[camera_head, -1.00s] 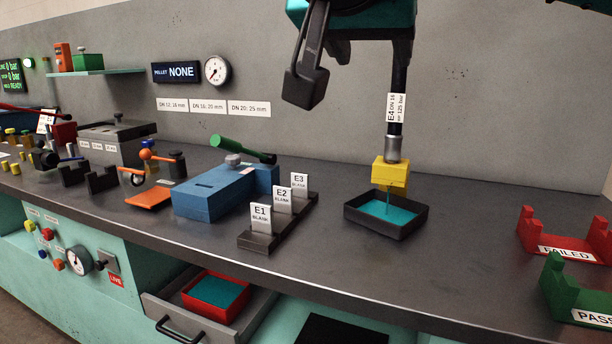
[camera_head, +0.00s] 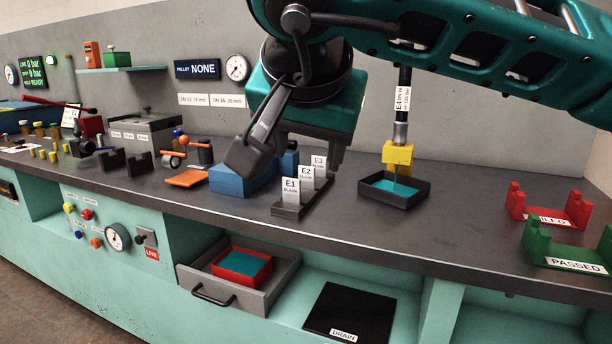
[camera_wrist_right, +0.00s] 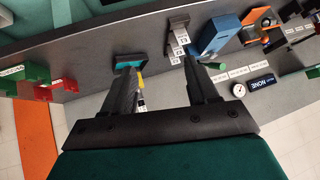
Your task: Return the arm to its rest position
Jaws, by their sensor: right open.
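The right arm (camera_head: 470,55) crosses the top right of the head view. The hose labelled E4 (camera_head: 402,100) hangs upright to the right of the gripper, its upper end hidden behind the arm. Its yellow end block (camera_head: 397,157) is above a black tray (camera_head: 410,204) with teal liquid. My left gripper is out of view.
The E1–E3 label stand (camera_head: 290,210) and a blue block (camera_head: 228,183) are below and behind the gripper. A red FAILED cradle (camera_head: 574,208) and a green PASSED cradle (camera_head: 535,243) stand at the right. A drawer (camera_head: 281,275) is open below the bench.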

